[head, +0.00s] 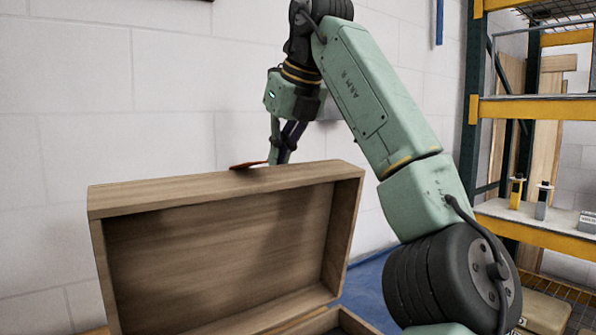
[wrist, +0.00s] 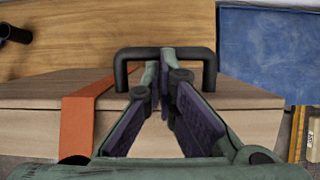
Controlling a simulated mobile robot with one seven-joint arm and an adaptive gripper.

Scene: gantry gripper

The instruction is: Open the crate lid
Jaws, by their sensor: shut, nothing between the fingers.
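The wooden crate lid (head: 215,245) stands raised in the head view, its hollow inside facing me. A little of the crate body (head: 318,322) shows below it at the bottom edge. My gripper (head: 280,160) is at the lid's top edge, with its fingertips partly hidden behind it. In the wrist view the fingers (wrist: 164,76) are shut and empty, reaching to the black handle (wrist: 124,66) on the lid. Whether they touch the handle I cannot tell. An orange strap (wrist: 78,125) lies over the lid left of the fingers.
A blue surface (wrist: 265,50) lies to the right in the wrist view. A shelf rack (head: 540,108) with small items stands at the right in the head view. A white block wall (head: 110,90) is behind the lid.

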